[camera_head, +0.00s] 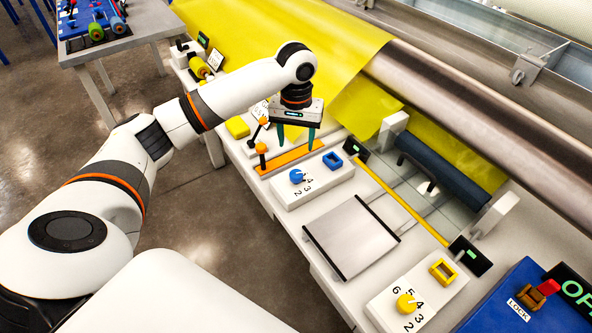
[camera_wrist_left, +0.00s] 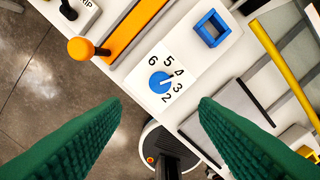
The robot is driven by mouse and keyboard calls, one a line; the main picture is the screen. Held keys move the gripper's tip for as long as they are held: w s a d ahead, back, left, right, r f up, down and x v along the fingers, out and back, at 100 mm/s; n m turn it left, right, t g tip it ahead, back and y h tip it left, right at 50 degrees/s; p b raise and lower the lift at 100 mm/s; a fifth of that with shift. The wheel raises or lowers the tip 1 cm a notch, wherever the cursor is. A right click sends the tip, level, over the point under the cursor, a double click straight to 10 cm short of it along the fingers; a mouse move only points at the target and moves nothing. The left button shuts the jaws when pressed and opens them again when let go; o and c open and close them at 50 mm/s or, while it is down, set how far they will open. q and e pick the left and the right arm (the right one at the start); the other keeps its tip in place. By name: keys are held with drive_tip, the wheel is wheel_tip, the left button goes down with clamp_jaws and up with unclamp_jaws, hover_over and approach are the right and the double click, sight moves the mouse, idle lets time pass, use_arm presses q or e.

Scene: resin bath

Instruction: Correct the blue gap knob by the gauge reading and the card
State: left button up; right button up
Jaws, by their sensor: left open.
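The blue knob (camera_head: 297,176) sits on a white panel beside printed numbers; it also shows in the left wrist view (camera_wrist_left: 160,82). Its pointer seems turned to the 4 side, but the exact setting is hard to tell. My left gripper (camera_head: 296,143) is open and empty, pointing down above the panel area, apart from the knob. In the left wrist view the knob lies just beyond the gap between the green fingers (camera_wrist_left: 160,103). A small dark display (camera_head: 355,148) with a green mark stands behind the panel; its reading is too small. I cannot make out the card. My right gripper is out of view.
A blue square frame (camera_head: 333,160) is beside the knob. An orange-ball lever (camera_head: 261,149) stands by an orange strip (camera_head: 292,158). A yellow knob (camera_head: 406,303), another display (camera_head: 470,255) and a grey plate (camera_head: 351,238) lie to the right. Yellow sheet and rollers fill the back.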

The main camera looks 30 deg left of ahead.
sight(296, 173)
use_arm(q)
wheel_tip(296, 173, down, 12)
drive_tip(key=shift+r, duration=0.1)
idle(0.4)
